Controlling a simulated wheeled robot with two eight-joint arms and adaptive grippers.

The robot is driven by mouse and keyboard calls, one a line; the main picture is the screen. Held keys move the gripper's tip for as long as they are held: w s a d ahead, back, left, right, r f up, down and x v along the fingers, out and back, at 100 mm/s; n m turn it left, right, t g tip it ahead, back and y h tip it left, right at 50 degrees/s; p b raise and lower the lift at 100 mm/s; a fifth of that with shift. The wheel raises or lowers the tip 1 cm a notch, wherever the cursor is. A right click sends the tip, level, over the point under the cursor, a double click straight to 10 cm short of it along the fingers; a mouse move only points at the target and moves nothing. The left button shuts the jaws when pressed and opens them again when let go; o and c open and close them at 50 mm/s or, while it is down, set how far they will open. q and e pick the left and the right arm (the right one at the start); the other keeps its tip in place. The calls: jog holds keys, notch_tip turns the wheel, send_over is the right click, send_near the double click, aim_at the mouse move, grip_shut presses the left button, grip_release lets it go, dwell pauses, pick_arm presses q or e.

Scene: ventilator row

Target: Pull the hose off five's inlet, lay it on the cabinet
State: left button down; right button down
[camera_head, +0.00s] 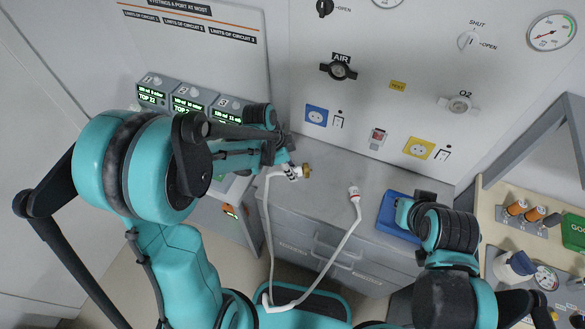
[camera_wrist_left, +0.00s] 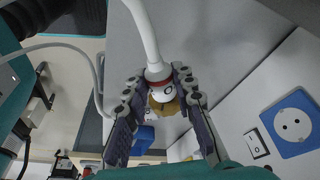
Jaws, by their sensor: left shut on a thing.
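The white hose (camera_head: 268,225) loops from my left gripper down toward the floor and back up to a free end (camera_head: 354,192) with a red ring, over the grey cabinet (camera_head: 330,170). My left gripper (camera_head: 292,168) is shut on the hose's other end, whose white connector with a red ring (camera_wrist_left: 157,75) sits between the fingers in the left wrist view. A brass piece shows just beyond this end; I cannot tell whether the two are joined. Ventilators (camera_head: 187,98) with green displays stand at left, partly behind my left arm; five's inlet cannot be made out. My right gripper (camera_head: 404,212) is over a blue tray, its fingers unclear.
The blue tray (camera_head: 388,218) lies at the cabinet's right end. The wall behind carries an AIR outlet (camera_head: 338,70), an O2 outlet (camera_head: 459,104), and blue and yellow sockets. A shelf with orange-capped items (camera_head: 516,208) stands at right. The cabinet's middle top is mostly clear.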

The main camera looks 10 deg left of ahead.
pick_arm(q)
jog(key=shift+d+f+b, duration=0.1)
jog(key=shift+f+b, duration=1.85)
jog(key=shift+f, duration=0.9)
jog(key=c, duration=1.2)
grip_release()
jog(key=shift+r, duration=0.1)
jog(key=p+v, duration=0.2)
jog(key=v, duration=0.4)
jog(key=d+p+v, duration=0.1)
jog(key=p+v, duration=0.1)
jog(key=v, duration=0.5)
jog(key=d+p+v, duration=0.1)
jog(key=p+v, duration=0.1)
jog(key=v, duration=0.4)
jog(key=shift+w+r+p, duration=0.35)
jog(key=shift+w+r, duration=0.05)
jog(key=shift+r, duration=0.2)
